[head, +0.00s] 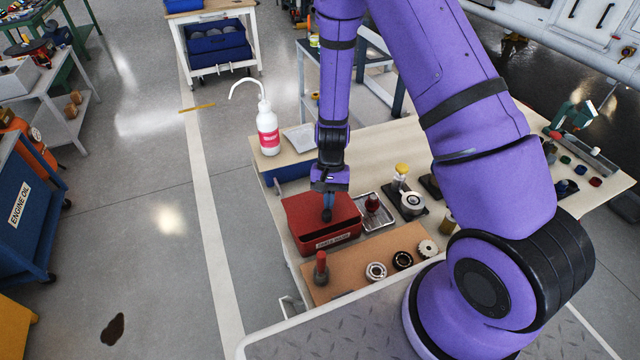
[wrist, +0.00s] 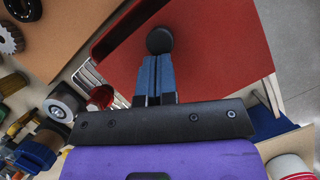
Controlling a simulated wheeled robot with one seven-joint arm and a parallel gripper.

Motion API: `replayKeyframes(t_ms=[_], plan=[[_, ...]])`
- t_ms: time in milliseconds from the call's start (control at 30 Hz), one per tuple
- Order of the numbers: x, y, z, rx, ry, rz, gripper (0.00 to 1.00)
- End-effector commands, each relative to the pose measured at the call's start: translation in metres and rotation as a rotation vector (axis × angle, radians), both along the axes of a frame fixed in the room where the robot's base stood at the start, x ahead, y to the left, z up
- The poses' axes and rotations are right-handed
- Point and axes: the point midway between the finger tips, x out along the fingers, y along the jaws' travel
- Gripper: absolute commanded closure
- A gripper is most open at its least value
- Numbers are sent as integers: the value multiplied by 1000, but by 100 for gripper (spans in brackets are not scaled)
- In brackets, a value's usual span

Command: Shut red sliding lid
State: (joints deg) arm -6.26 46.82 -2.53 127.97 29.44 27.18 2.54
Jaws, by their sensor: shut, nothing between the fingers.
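A red box (head: 303,240) with a pale label on its front stands on the workbench. Its flat red lid (wrist: 220,45) fills the middle of the wrist view, with a darker red edge at upper left. A round black knob (wrist: 159,40) shows over the lid. My gripper (head: 326,203) points down over the box. In the wrist view my gripper's blue fingers (wrist: 154,72) are together and empty, with their tips at the knob. I cannot tell whether they touch it. My arm and fingers hide part of the lid, and how far it is open is unclear.
A metal tray with a red-topped part (head: 372,204) stands close right of the box. A brown board (head: 350,273) with several round parts lies in front. A white bottle (head: 268,130) and a blue bin (head: 288,174) are behind.

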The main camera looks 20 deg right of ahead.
Motion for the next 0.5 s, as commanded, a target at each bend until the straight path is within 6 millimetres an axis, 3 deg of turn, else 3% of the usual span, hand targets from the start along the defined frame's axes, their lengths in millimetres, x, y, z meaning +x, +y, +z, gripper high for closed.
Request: replayKeyframes(t_ms=[167,500], plan=[[-24,0,0,-1,1,-1,100],[-28,0,0,0,2,2,100]])
